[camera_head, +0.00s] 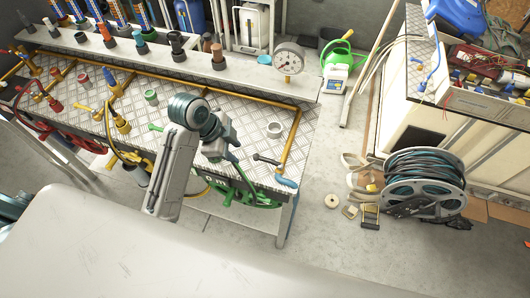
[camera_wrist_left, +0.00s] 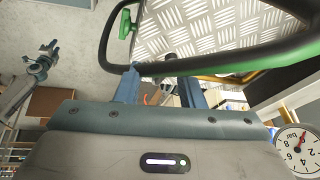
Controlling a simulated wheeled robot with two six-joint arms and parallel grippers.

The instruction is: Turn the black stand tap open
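A black stand tap (camera_head: 266,160) appears to be the dark lever near the right end of the plated bench top; it is small in the head view. My left gripper (camera_head: 236,172) reaches over the bench just left of it. In the left wrist view my left gripper's two blue fingers (camera_wrist_left: 161,88) stand apart. A dark curved bar with a green stretch (camera_wrist_left: 240,62) crosses close to them, and a small dark part shows between them. I cannot tell whether they touch. A grey jointed arm, perhaps my right one, shows small at the left of that view.
A pressure gauge (camera_head: 288,60) stands on the rear shelf. A yellow pipe (camera_head: 292,138) edges the bench's right end, with a blue handle (camera_head: 287,182) near its front. A green reel (camera_head: 250,196) sits below. A hose reel (camera_head: 424,183) stands on the floor to the right.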

